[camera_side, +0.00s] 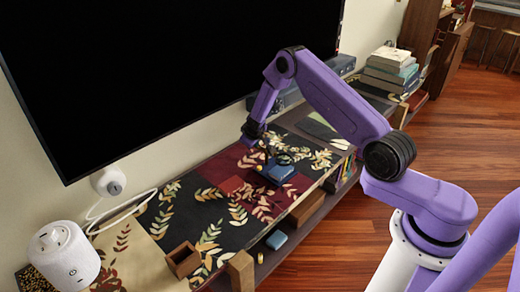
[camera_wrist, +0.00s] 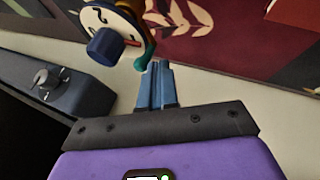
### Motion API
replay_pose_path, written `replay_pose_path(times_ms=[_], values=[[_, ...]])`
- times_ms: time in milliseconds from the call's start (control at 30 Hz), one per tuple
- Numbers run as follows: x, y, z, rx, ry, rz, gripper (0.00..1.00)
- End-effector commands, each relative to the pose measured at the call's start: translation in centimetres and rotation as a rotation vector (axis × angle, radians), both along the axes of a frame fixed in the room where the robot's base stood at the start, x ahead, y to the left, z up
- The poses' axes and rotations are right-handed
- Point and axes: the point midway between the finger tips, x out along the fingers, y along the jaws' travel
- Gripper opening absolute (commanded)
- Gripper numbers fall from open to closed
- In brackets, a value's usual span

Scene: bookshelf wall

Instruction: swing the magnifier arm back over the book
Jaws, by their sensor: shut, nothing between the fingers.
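In the side view a blue book (camera_side: 280,173) lies on the patterned cloth of the long shelf. A small dark ring-like part (camera_side: 285,159), likely the magnifier, shows just above the book; its arm is too small to make out. My gripper (camera_side: 264,148) is close beside it on the left, pointing down. In the wrist view my gripper (camera_wrist: 158,82) has its two blue-grey fingers together, with nothing between them. A round dial-like part with a blue knob (camera_wrist: 104,46) is ahead and to the left of the fingertips, apart from them. I cannot tell whether it belongs to the magnifier.
A wooden box (camera_side: 183,260) and a white speaker (camera_side: 66,257) stand nearer the camera. A large black screen (camera_side: 170,75) hangs behind. A dark box with a knob (camera_wrist: 62,92) is left of my fingers.

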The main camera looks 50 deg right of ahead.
Motion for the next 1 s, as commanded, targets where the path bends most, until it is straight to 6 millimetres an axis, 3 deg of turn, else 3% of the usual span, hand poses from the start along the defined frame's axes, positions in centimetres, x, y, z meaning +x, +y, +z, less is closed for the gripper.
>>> replay_pose_path(times_ms=[1000], values=[[0.78, -0.91, 0.01, 0.0, 0.0, 0.0, 0.0]])
